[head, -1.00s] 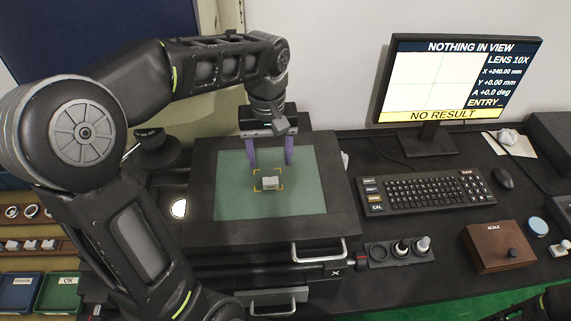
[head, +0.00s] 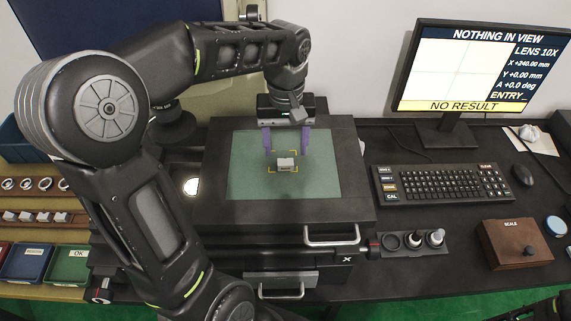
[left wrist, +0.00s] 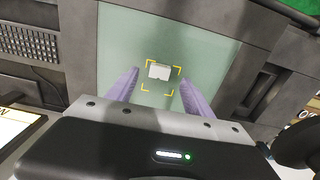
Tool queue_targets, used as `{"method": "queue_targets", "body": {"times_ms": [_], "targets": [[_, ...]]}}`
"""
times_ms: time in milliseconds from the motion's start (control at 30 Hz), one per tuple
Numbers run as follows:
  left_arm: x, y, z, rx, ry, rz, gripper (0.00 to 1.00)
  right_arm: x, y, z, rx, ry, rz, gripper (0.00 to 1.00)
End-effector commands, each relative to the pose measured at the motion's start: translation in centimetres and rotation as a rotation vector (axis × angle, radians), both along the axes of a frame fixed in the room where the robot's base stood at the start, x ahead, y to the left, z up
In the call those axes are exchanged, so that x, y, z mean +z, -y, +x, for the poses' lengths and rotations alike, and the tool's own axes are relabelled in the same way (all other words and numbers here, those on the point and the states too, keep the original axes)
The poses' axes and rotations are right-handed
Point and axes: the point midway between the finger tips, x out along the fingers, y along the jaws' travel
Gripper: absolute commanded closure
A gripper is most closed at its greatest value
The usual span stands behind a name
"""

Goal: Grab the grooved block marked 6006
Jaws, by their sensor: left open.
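A small pale grooved block (head: 286,164) sits on the green plate (head: 250,185) of the inspection stage, inside yellow corner marks. I cannot read any number on it. My left gripper (head: 286,148) points down at the stage with its two purple fingers apart, just behind and above the block in the head view. In the left wrist view the block (left wrist: 159,72) lies between the open fingers (left wrist: 160,80), touching neither as far as I can see. My right gripper does not show.
A rack at the left holds several rings (head: 41,184) and several small pale blocks (head: 42,217), with bins in front, one marked OK (head: 72,262). A monitor (head: 470,65), keyboard (head: 440,183) and brown scale box (head: 515,243) stand right of the stage.

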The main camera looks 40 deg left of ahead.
Motion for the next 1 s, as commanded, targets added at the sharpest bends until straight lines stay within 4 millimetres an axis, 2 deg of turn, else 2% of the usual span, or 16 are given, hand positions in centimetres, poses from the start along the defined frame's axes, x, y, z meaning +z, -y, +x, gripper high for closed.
{"method": "queue_targets", "body": {"times_ms": [200, 333, 1000], "targets": [[-3.5, -0.1, 0.0, 0.000, -0.002, 0.000, 0.40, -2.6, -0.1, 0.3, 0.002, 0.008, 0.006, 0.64], [-4.9, -0.1, 0.0, -0.001, -0.001, -0.001, 0.40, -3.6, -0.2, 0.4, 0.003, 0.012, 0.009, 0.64], [-5.0, -0.1, 0.0, 0.000, -0.001, -0.001, 0.40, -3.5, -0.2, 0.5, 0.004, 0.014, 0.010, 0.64]]}}
